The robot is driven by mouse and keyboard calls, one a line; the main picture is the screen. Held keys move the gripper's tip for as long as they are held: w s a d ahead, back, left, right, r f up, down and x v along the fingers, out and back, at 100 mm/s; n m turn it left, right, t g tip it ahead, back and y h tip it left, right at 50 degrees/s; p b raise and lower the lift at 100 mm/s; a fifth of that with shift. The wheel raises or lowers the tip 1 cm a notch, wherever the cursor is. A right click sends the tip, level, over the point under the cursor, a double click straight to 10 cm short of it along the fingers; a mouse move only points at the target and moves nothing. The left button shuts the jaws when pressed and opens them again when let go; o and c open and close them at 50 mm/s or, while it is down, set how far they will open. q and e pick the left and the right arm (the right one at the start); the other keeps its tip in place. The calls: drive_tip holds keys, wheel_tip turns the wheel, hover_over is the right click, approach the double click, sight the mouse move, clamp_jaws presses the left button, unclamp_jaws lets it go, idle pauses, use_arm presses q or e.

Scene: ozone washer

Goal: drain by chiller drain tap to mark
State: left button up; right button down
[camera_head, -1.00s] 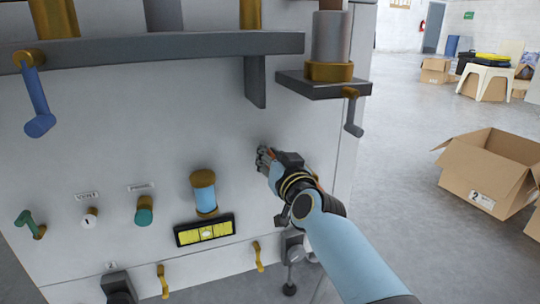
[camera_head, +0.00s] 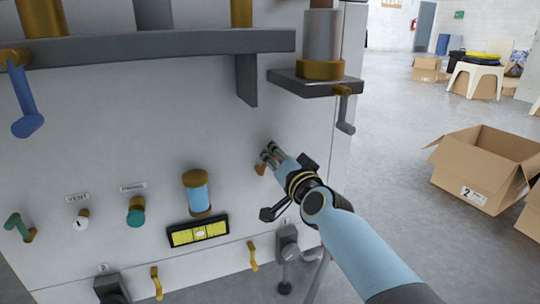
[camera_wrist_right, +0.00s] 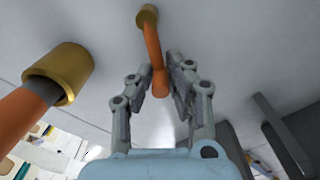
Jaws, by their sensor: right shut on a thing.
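My right gripper (camera_head: 271,154) is at the front of the pale machine panel (camera_head: 130,120), right of centre. In the right wrist view its fingers (camera_wrist_right: 168,86) are shut on the lower end of a slim orange lever (camera_wrist_right: 153,52), one finger on each side. The lever hangs from a brass fitting (camera_wrist_right: 147,17) on the panel. In the head view a small orange-brown part (camera_head: 260,169) shows beside the fingertips; the rest is hidden. My left gripper is out of view.
A grey shelf (camera_head: 160,47) with a blue lever (camera_head: 22,100) is above. A small bracket (camera_head: 315,84) with a grey lever (camera_head: 344,115) is above right. Open floor and a cardboard box (camera_head: 485,168) lie to the right.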

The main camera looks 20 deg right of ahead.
drive_tip(key=shift+d+f+m, duration=0.2)
drive_tip(key=shift+f+m, duration=0.1)
drive_tip(key=shift+m, duration=0.1)
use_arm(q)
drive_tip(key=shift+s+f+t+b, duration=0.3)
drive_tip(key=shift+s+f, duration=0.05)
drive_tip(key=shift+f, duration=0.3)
use_arm(e)
drive_tip(key=shift+d+f+m, duration=0.35)
drive_tip(key=shift+d+m, duration=0.05)
drive_tip(key=shift+m, duration=0.7)
drive_tip(key=c, duration=1.3)
unclamp_jaws()
drive_tip(key=shift+o, duration=0.2)
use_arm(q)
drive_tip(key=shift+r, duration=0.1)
use_arm(e)
drive_tip(key=s, duration=0.7)
drive_tip(key=shift+s+d, duration=0.15)
drive_tip(key=shift+s, duration=0.15)
